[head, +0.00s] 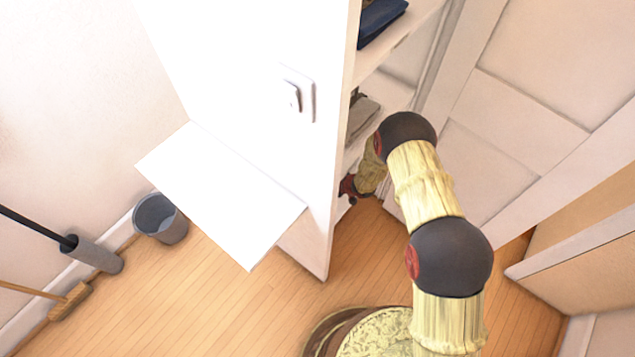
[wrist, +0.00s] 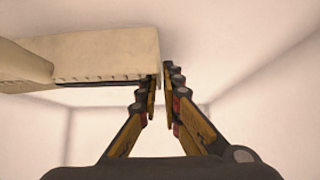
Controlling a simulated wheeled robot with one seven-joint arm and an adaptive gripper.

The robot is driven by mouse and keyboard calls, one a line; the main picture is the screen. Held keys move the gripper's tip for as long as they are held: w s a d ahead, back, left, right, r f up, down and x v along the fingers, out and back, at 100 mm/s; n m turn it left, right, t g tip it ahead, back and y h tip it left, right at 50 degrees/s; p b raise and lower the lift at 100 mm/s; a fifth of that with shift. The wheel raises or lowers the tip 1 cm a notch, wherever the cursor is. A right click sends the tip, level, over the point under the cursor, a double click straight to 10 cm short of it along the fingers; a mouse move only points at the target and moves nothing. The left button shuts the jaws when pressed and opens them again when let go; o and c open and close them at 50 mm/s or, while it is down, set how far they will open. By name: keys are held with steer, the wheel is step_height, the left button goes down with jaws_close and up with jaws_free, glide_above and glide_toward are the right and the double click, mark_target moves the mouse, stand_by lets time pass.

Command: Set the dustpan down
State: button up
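In the wrist view a pale beige, flat-sided thing (wrist: 105,58), which looks like the dustpan, reaches in from the upper left. It has a row of small notches along its lower edge and a rounded, handle-like part at its left end. What is under the dustpan is not clear.
An open white cabinet (head: 345,150) stands in the middle, with a dark folded item (head: 380,18) on an upper shelf and a greyish item (head: 360,115) lower down. A grey bucket (head: 160,220) and a broom (head: 68,301) are at the left wall. The wooden floor (head: 225,300) before the cabinet is clear.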

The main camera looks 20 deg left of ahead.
steer(key=o, duration=0.3)
steer(key=shift+o, duration=0.2)
steer(key=shift+d+r+p, duration=0.2)
steer(key=shift+r+p, duration=0.1)
steer(key=shift+r, duration=0.2)
steer(key=p+v, duration=0.3)
steer(key=v, duration=0.8)
steer(key=shift+d+p, duration=0.15)
steer(key=shift+p, duration=0.15)
steer(key=shift+s, duration=0.15)
